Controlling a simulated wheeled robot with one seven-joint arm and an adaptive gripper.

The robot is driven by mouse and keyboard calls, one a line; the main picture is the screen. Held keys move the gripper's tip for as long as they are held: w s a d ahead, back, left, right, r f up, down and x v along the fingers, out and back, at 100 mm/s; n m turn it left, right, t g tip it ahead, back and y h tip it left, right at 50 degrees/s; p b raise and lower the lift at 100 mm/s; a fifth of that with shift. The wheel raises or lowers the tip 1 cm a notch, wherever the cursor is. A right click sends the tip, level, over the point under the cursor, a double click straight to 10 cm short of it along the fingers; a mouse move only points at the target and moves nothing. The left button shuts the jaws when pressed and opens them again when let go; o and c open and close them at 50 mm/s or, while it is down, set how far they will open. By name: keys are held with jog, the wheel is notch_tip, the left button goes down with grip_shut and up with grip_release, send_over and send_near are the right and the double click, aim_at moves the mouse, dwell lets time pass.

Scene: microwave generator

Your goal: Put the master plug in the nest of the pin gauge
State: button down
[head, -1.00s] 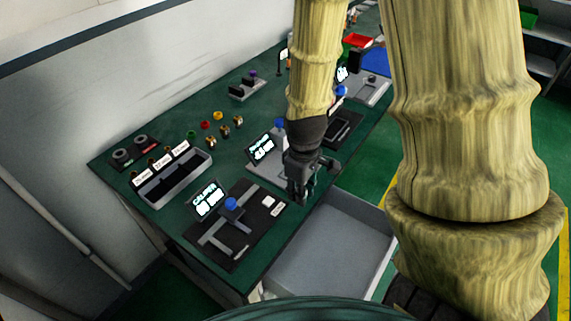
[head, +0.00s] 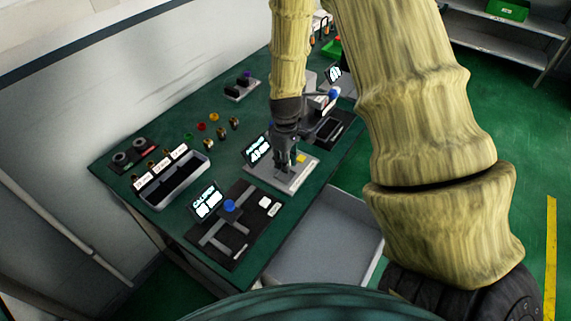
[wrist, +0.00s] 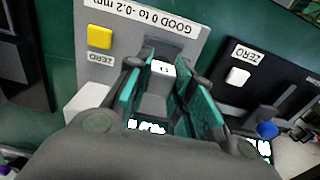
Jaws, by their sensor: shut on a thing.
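The pin gauge (head: 302,174) is a grey plate on the green bench with a lit tilted screen and a yellow zero button; it also shows in the wrist view (wrist: 186,18), with a "GOOD 0 to -0.2 mm" label. My gripper (head: 284,170) points down over the gauge. In the wrist view my gripper (wrist: 160,85) has its teal pads shut on a small grey piece with a white marked top, apparently the master plug (wrist: 153,104). A dark recess (wrist: 170,45), apparently the nest, shows just beyond it. The fingers hide the plug's lower end, so I cannot tell whether it touches the gauge.
The caliper station (head: 235,225) with a blue knob stands nearer on the bench. Another dark gauge station (head: 330,127) stands beyond. A sorting bin (head: 175,182), coloured buttons and brass pieces lie to the left. A grey open tray (head: 325,240) is at the bench's front edge.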

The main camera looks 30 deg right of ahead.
jog(key=shift+f+p, duration=0.5)
jog(key=shift+f, duration=0.85)
jog(key=shift+f, duration=0.15)
jog(key=c, duration=1.3)
grip_release()
jog(key=shift+o, duration=0.2)
jog(key=shift+r+b, duration=1.95)
jog(key=shift+r, duration=4.2)
